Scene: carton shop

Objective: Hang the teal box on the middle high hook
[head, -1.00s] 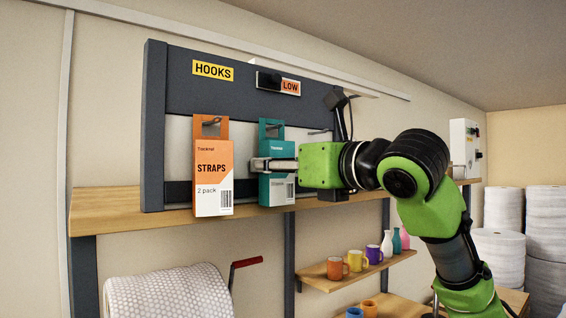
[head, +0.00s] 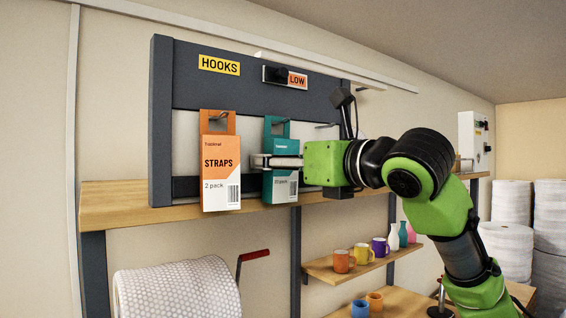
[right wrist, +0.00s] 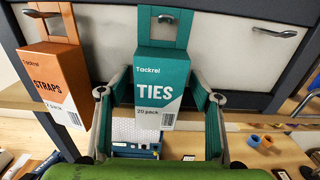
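The teal box, marked TIES (right wrist: 160,88), hangs upright by its top tab against the hook board. In the head view the teal box (head: 281,184) is at the middle, right of the orange box. A hook shows through its tab. My right gripper (head: 272,161) comes in from the right, level with the box's middle. In the right wrist view my right gripper's fingers (right wrist: 160,98) stand on either side of the box, with a visible gap at each side. The gripper looks open. A bare hook (right wrist: 275,32) is to the right. My left gripper is not in view.
The orange STRAPS box (head: 219,165) hangs close on the left. The dark frame (head: 160,120) bears HOOKS and LOW (head: 297,79) labels. A wooden shelf (head: 120,205) runs below. Mugs and vases stand on a lower shelf (head: 325,270). A bubble-wrap roll (head: 175,292) is below left.

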